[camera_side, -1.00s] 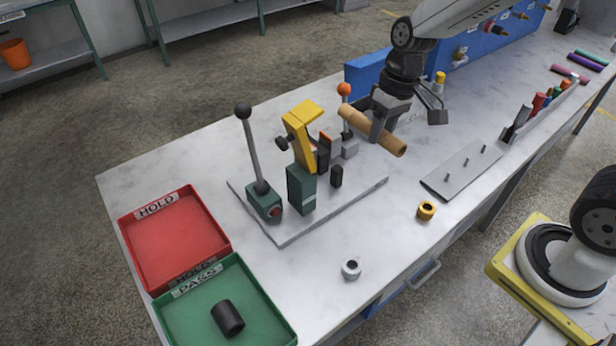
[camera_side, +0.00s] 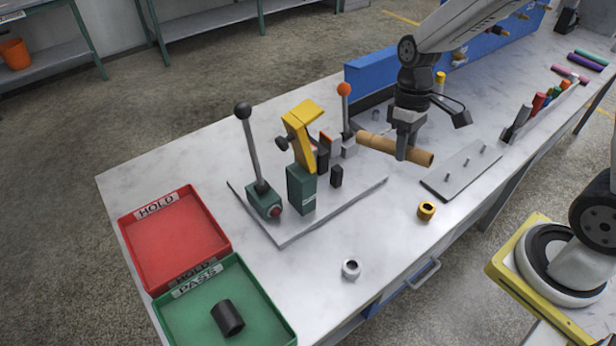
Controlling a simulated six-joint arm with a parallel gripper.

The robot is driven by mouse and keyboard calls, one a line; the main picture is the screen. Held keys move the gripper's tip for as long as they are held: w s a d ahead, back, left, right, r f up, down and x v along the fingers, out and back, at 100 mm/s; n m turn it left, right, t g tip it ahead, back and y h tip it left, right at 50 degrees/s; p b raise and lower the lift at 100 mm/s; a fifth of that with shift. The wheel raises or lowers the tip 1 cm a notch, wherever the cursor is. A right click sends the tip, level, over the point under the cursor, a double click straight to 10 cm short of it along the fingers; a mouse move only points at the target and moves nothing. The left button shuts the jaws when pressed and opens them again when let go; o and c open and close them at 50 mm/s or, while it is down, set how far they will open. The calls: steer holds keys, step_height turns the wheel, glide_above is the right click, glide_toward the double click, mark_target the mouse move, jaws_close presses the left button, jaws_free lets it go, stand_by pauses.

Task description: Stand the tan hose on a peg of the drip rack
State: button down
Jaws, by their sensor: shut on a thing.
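The tan hose (camera_side: 376,143) is a short straight tube, held nearly level above the table. My gripper (camera_side: 402,146) is shut around it near its middle, with both hose ends sticking out of the jaws. The drip rack (camera_side: 437,182) looks to be the flat grey plate with a few short upright pegs (camera_side: 466,162), on the table to the right of my gripper. Its pegs stand bare. The hose's right end is close to the plate's left side in the picture, apart from the pegs.
A test fixture with levers and a yellow clamp (camera_side: 304,128) stands left of my gripper. A yellow ring (camera_side: 426,210) and a grey ring (camera_side: 351,269) lie in front. Red (camera_side: 172,245) and green (camera_side: 265,310) trays sit at left.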

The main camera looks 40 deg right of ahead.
steer(key=s+d+f+n+g+h, duration=0.2)
steer(key=s+d+n+g+h, duration=0.4)
steer(key=d, duration=0.3)
steer(key=w+d+r+n+t+h, duration=0.1)
steer(key=d+n+t+h, duration=0.1)
steer(key=h, duration=0.4)
steer(key=w+d+r+n+t+h, duration=0.1)
steer(key=w+d+n+t+h, duration=0.1)
steer(key=d+n+h, duration=0.3)
steer(key=shift+w+d+r+t+h, duration=0.25)
steer(key=shift+w+d+t+h, duration=0.05)
steer(key=shift+d+h, duration=0.85)
steer(key=shift+a+f, duration=0.1)
steer(key=shift+a, duration=0.05)
steer(key=shift+f, duration=2.8)
steer(key=shift+f, duration=2.25)
steer(key=shift+c, duration=1.2)
jaws_free()
